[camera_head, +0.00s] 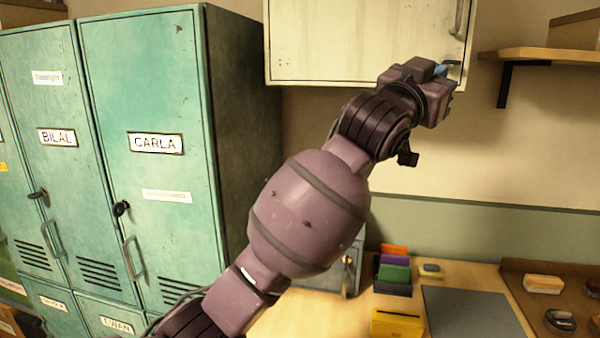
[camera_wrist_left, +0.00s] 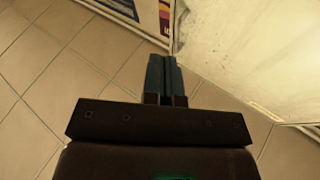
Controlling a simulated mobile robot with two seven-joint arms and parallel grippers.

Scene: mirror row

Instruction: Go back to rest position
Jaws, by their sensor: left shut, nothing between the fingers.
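My left arm reaches up across the head view from the bottom, and its left gripper (camera_head: 447,70) is at the lower right corner of the pale wall cabinet (camera_head: 340,45). In the left wrist view the two dark blue-grey fingers of the gripper (camera_wrist_left: 165,75) are together, with nothing visible between them. I cannot tell whether the gripper touches the cabinet. My right gripper is not in view.
Green lockers (camera_head: 155,90) stand at the left. A wooden shelf (camera_head: 540,54) is on the wall right of the gripper. Below, the desk (camera_head: 410,310) holds a dark mat (camera_head: 470,312), a yellow box (camera_head: 396,322) and a brown tray (camera_head: 515,268) with small items.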

